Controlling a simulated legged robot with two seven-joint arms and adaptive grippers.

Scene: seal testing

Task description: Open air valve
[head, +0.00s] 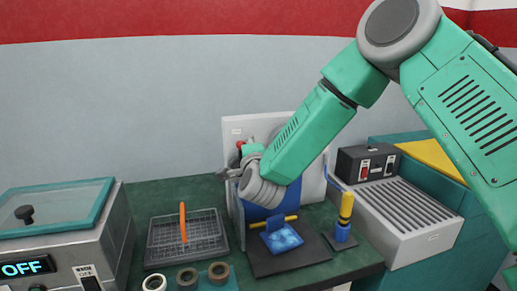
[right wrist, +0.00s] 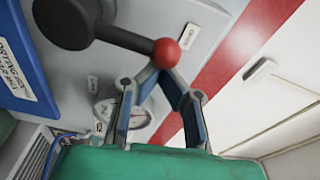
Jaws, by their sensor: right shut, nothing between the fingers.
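The air valve has a black round hub (right wrist: 68,22) and a black lever ending in a red ball knob (right wrist: 166,53), seen in the right wrist view on a grey panel (right wrist: 205,15). The red knob (head: 240,145) also shows small in the head view, at the panel's left side. My right gripper (right wrist: 158,72) is shut and empty, its fingertips right by the red knob. I cannot tell whether they touch it. In the head view my right gripper (head: 233,172) is partly hidden by its own wrist in front of the white panel (head: 230,128). My left gripper is out of view.
A pressure gauge (right wrist: 125,112) sits below the lever. A blue labelled box (right wrist: 20,65) is at left.

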